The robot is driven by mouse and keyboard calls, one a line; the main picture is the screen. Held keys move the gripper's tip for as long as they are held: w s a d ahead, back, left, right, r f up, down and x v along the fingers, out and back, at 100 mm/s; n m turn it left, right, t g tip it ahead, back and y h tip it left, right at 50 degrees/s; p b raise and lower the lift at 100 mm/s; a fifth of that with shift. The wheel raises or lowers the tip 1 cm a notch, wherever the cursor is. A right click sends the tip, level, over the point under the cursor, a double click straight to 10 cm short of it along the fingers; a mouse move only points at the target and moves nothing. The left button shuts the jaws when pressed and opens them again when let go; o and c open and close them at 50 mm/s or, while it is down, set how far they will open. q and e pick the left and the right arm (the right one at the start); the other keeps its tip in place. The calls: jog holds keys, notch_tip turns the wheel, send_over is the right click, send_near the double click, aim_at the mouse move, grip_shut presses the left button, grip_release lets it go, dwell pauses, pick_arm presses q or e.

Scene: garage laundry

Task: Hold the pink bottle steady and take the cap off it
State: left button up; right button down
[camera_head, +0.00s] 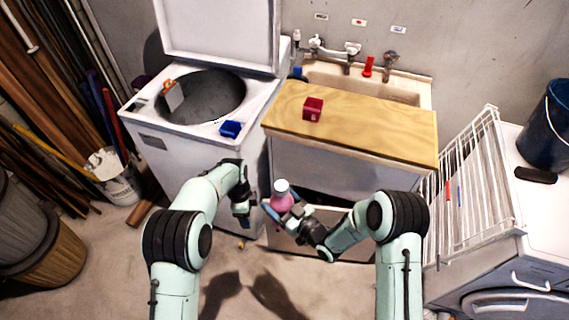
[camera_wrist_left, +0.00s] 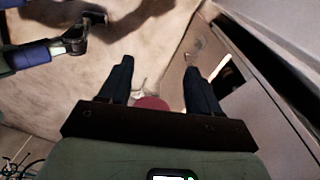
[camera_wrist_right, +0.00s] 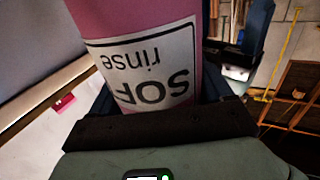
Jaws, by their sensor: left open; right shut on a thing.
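The pink bottle (camera_head: 281,202) with its white cap (camera_head: 282,185) is held upright in front of the sink cabinet in the head view. My right gripper (camera_head: 285,213) is shut around the bottle's body. In the right wrist view the bottle (camera_wrist_right: 135,15) fills the space between the fingers, its label upside down and its cap out of frame. My left gripper (camera_head: 245,217) is open and empty, left of the bottle and apart from it. In the left wrist view its fingers (camera_wrist_left: 158,78) are spread, with a dark red shape I cannot identify showing between them.
A wooden board (camera_head: 375,125) over the sink carries a red box (camera_head: 313,109). The open washer (camera_head: 165,140) stands behind my left arm with a blue item (camera_head: 230,129) on it. A white drying rack (camera_head: 470,190) is at right.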

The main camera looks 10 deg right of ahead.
aim_at(285, 185)
pick_arm(q)
jog(key=d+r+m, duration=0.4)
jog(key=r, duration=0.3)
jog(key=d+r+m, duration=0.4)
jog(key=r, duration=0.4)
jog(key=d+r+m, duration=0.3)
jog(key=r+m, duration=0.1)
jog(key=r, duration=0.4)
jog(key=shift+s+d+r+m+t, duration=0.1)
jog(key=shift+s+d+m+t, duration=0.2)
jog(key=shift+d+m, duration=0.1)
jog(key=shift+s+d+r, duration=0.15)
jog(key=shift+m, duration=0.3)
jog(key=shift+f, duration=3.85)
